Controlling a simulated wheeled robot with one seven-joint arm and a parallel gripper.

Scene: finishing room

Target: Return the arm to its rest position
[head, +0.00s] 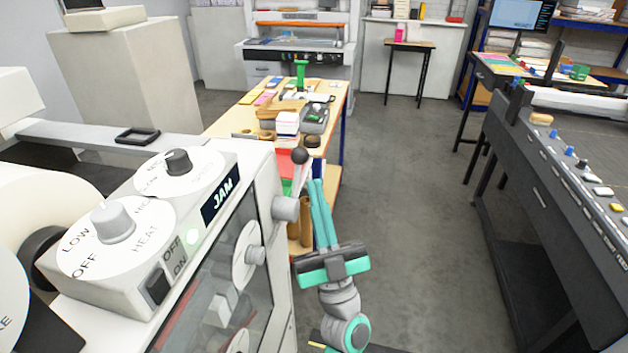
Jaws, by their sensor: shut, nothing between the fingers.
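My gripper (319,184) shows in the head view near the middle of the picture, with its two long teal fingers pointing up and away. The fingers lie close together with nothing between them. My arm folds below it at the bottom of the picture.
The machine's display (221,194) reads JAM, and a green light (194,237) glows. A wooden worktable (221,125) with many items stands ahead. A dark console (535,165) stands at the right. Grey floor (410,200) lies clear between them.

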